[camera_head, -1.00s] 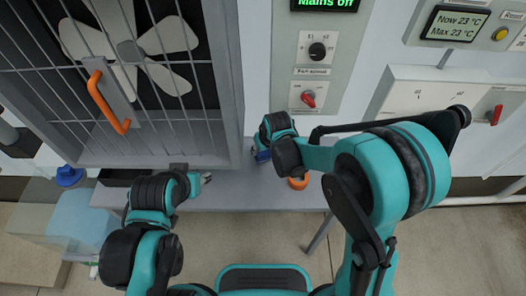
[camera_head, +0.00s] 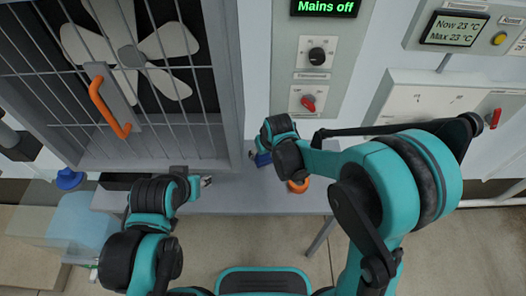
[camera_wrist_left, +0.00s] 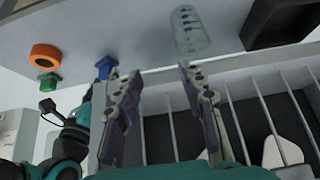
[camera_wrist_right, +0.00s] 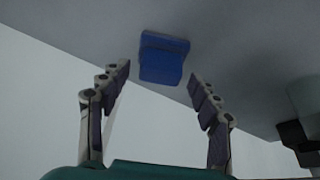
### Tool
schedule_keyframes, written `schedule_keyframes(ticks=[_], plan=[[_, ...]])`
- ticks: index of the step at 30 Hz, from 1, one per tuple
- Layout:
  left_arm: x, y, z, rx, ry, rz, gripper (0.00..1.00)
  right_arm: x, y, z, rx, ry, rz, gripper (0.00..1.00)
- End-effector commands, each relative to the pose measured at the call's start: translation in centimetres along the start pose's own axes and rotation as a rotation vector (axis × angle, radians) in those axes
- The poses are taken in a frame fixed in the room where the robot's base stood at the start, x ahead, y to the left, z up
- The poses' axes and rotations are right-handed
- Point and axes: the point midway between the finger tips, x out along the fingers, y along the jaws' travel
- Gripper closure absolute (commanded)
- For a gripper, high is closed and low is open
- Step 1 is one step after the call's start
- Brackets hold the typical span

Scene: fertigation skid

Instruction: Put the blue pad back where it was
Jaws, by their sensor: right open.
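The blue pad (camera_wrist_right: 163,58) lies on the grey bench (camera_head: 255,195). In the right wrist view it is just ahead of my right gripper (camera_wrist_right: 160,75), whose open fingers stand to either side, apart from it. In the head view the pad (camera_head: 262,158) is partly hidden by my right gripper. In the left wrist view the blue pad (camera_wrist_left: 106,66) shows near one finger. My left gripper (camera_wrist_left: 160,85) is open and empty over the bench, in front of the barred fan guard.
An orange ring (camera_wrist_left: 45,57) and a green block (camera_wrist_left: 48,83) are near the pad. A clear container (camera_wrist_left: 190,32) and a black tray (camera_wrist_left: 281,20) are on the bench. The control panel (camera_head: 313,70) and barred fan cage (camera_head: 150,140) stand behind.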

Motion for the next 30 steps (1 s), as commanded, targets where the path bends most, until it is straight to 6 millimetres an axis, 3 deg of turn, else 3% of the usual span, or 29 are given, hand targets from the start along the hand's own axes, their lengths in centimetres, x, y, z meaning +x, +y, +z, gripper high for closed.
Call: schedule_keyframes(ticks=[3,10,15,22,26,30], plan=[[-1.2,0.0,-0.9,0.0,0.0,0.0,0.6,-3.2,0.0,-0.1,0.001,0.0,0.0,0.37],[-2.6,0.0,-1.9,0.0,0.0,0.0,0.6,-7.9,0.0,-0.1,0.001,0.0,0.0,0.37],[-3.0,0.0,-2.2,0.0,0.0,0.0,0.6,-9.7,0.0,-0.1,0.001,0.0,0.0,0.37],[-3.1,0.0,-2.2,0.0,0.0,0.0,0.6,-10.3,0.2,0.1,0.005,0.002,0.002,0.37],[-3.0,0.0,-2.2,0.0,0.0,0.0,0.6,-12.6,1.6,1.1,0.039,0.024,0.019,0.37],[-3.1,0.0,-2.2,0.0,0.0,0.0,0.6,-17.1,4.4,4.1,0.12,0.071,0.059,0.37]])
